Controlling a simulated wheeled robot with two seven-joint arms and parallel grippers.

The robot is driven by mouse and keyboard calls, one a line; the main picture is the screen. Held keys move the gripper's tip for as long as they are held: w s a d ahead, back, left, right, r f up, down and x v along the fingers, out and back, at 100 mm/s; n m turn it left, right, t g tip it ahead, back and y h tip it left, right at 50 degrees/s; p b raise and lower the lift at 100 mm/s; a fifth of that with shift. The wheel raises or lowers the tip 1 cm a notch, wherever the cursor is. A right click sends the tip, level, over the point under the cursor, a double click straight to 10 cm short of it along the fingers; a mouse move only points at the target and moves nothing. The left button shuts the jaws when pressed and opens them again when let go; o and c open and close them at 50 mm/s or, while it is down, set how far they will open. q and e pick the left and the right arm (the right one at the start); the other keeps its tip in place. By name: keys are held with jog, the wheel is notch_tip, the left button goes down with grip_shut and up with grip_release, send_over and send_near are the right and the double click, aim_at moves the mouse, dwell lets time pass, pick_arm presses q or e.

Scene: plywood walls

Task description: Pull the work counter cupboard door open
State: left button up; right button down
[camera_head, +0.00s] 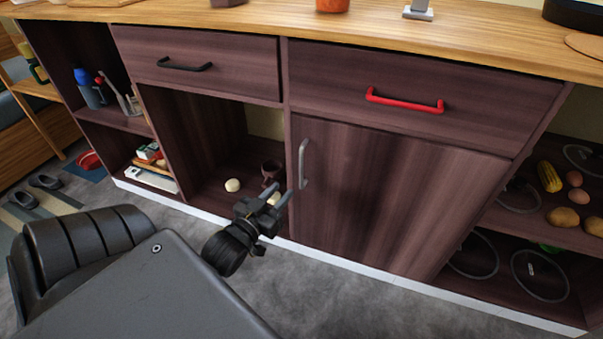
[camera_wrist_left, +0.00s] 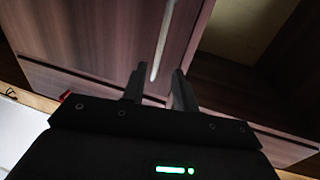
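The work counter cupboard door (camera_head: 390,195) is dark red-brown wood and sits shut below the drawer with the red handle. Its upright grey bar handle (camera_head: 303,163) is near the door's left edge. My left gripper (camera_head: 281,190) is open and empty, just below and left of the handle, in front of the open compartment's right side. In the left wrist view, the handle (camera_wrist_left: 162,42) lies beyond the gap between the parted fingers (camera_wrist_left: 158,84), not visibly gripped. The door (camera_wrist_left: 100,35) fills the left of that view. My right gripper is out of view.
A black-handled drawer (camera_head: 200,69) and a red-handled drawer (camera_head: 420,88) are shut above. A dark mug (camera_head: 271,171) stands in the open compartment near my gripper. Food and pan lids fill the right-hand shelves. Grey floor (camera_head: 330,290) in front of the door is clear.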

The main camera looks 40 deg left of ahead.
pick_arm(q)
jog(key=b, duration=0.3)
send_over(301, 186)
jog(key=shift+w+a, duration=0.15)
jog(key=shift+w, duration=0.15)
grip_shut()
